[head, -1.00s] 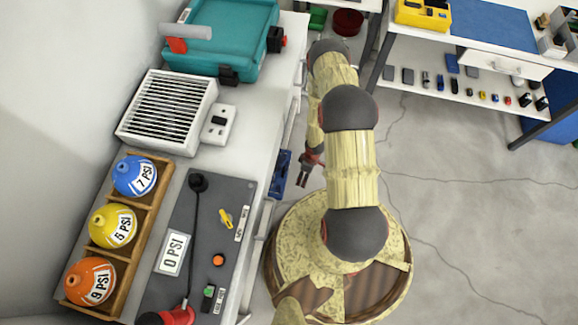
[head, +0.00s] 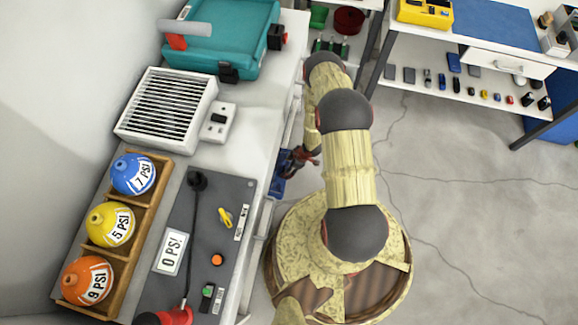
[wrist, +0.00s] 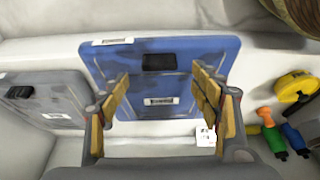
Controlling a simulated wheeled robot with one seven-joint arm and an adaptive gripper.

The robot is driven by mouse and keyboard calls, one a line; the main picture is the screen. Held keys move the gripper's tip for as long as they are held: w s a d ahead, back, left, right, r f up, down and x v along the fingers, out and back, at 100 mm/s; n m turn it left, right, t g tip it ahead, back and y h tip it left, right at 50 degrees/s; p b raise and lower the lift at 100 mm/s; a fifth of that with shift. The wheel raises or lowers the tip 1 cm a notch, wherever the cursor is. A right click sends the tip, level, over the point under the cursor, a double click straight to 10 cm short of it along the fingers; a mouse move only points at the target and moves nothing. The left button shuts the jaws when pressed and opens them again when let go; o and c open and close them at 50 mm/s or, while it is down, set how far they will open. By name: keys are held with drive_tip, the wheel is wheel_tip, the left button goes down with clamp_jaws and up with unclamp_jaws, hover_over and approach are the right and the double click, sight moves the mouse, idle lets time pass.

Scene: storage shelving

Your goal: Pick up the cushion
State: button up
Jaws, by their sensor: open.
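I cannot make out anything that is clearly a cushion in either view. My gripper (wrist: 160,88) is open, its yellow-padded fingers spread apart with nothing held between them. In the wrist view, a flat blue item (wrist: 205,52) with a black patch and a small label lies beyond the fingers, filling much of the space between and behind them. I cannot tell whether the fingers touch it. In the head view, my gripper (head: 300,160) is at the side of the white counter, near a blue object (head: 277,187) mostly hidden below the counter edge.
A grey case (wrist: 45,95) lies left of the blue item. A yellow tape measure (wrist: 296,86) and several small coloured tools (wrist: 272,137) are at right. The counter (head: 262,140) overhangs this spot and carries a teal case (head: 222,45). Open floor (head: 460,200) lies to the right.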

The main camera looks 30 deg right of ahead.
sight(284, 170)
drive_tip(key=b+x, duration=0.1)
drive_tip(key=x, duration=0.4)
drive_tip(key=shift+b, duration=0.4)
drive_tip(key=shift+c, duration=1.3)
drive_tip(key=c, duration=1)
drive_tip(key=o, duration=1.2)
drive_tip(key=shift+o, duration=0.2)
drive_tip(key=v, duration=1.2)
drive_tip(key=shift+w, duration=0.1)
drive_tip(key=shift+c, duration=0.6)
